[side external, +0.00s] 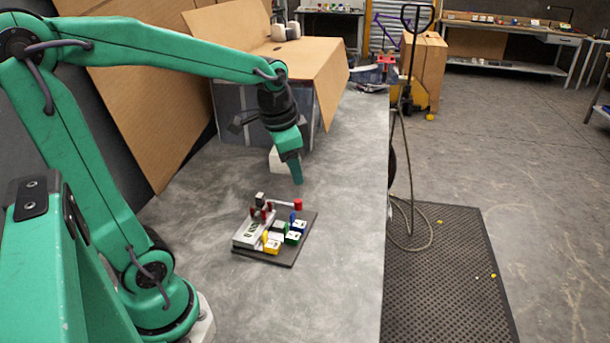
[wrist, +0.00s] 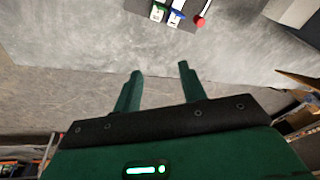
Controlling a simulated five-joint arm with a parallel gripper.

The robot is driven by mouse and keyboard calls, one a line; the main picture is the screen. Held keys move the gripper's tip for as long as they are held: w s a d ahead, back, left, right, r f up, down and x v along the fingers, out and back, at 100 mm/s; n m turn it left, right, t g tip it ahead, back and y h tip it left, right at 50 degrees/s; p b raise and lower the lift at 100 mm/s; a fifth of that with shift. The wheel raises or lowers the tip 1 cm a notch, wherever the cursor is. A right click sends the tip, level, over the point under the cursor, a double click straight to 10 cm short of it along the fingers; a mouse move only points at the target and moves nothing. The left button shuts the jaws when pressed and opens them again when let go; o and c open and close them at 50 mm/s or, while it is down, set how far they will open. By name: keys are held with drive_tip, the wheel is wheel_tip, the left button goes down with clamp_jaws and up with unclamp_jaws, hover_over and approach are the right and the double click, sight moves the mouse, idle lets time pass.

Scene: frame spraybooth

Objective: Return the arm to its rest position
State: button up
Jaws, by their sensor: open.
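My green arm reaches across the bench, and my gripper (side external: 296,174) hangs above the grey table (side external: 330,240), pointing down. In the wrist view both fingers of my gripper (wrist: 160,82) stand apart with nothing between them. A dark board (side external: 283,258) with coloured blocks and small parts lies on the table, nearer the camera than my gripper and apart from it. The board also shows at the top of the wrist view (wrist: 187,22), with a green block, a blue block and a red-ended part.
A white block (side external: 277,160) sits behind my gripper. A cardboard-topped box (side external: 240,110) stands at the table's back left. The table's right edge drops to a floor with a black mat (side external: 450,270) and a yellow pallet jack (side external: 415,97). The table front is clear.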

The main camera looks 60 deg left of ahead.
drive_tip(key=s+d+r+n+t, duration=0.2)
drive_tip(key=s+d, duration=0.4)
drive_tip(key=s, duration=0.3)
drive_tip(key=shift+s+d+n+t+h, duration=0.2)
drive_tip(key=shift+s+n+t+h, duration=0.15)
drive_tip(key=shift+n, duration=0.35)
idle(0.4)
